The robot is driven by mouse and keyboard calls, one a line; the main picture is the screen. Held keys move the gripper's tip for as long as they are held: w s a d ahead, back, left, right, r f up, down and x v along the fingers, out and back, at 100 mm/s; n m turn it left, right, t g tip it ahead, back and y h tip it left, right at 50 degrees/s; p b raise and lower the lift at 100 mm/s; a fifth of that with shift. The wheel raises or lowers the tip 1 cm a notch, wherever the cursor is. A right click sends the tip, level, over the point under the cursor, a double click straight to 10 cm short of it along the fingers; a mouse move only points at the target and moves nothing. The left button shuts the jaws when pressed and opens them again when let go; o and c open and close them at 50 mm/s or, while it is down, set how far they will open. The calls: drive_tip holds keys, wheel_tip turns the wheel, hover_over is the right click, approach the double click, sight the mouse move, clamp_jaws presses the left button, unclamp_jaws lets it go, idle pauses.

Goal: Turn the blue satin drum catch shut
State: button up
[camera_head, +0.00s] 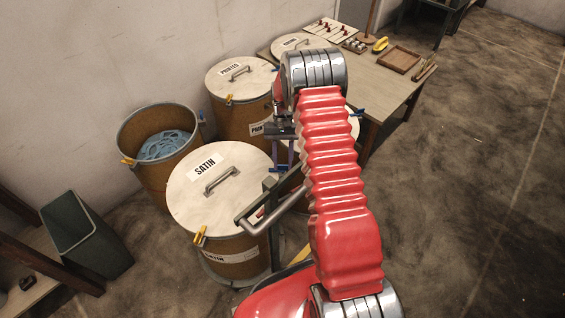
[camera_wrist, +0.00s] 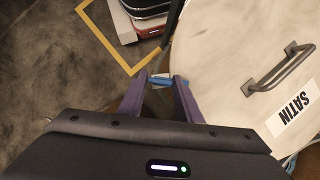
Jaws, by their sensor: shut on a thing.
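The satin drum's pale round lid (camera_head: 238,178), marked SATIN, has a grey bar handle and lies on the brown drum body (camera_head: 238,262). The lid also fills the right of the wrist view (camera_wrist: 225,60). The blue catch (camera_wrist: 161,81) is at the lid's edge, between the purple fingers of my gripper (camera_wrist: 161,79), which are shut on it. How far the catch is turned cannot be told. In the head view my gripper (camera_head: 283,152) is at the drum's back right rim, partly behind my red arm. A yellow catch (camera_head: 200,236) sits on the drum's front left rim.
An open drum (camera_head: 127,125) with blue tape inside stands behind left, and a lidded drum (camera_head: 240,76) stands behind. A wooden table (camera_head: 412,87) with tools and trays is at the back right. A green bin (camera_head: 88,238) is at the left. Floor on the right is clear.

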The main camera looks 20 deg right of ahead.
drive_tip(key=shift+w+n+h, duration=0.1)
drive_tip(key=shift+n+h, duration=0.5)
drive_tip(key=shift+n, duration=0.8)
drive_tip(key=o, duration=1)
drive_tip(key=shift+a, duration=0.1)
drive_tip(key=shift+o, duration=0.2)
drive_tip(key=a+v, duration=0.1)
drive_tip(key=v, duration=1.2)
drive_tip(key=shift+w+d+r, duration=0.25)
drive_tip(key=shift+d+r, duration=0.05)
drive_tip(key=shift+d, duration=0.15)
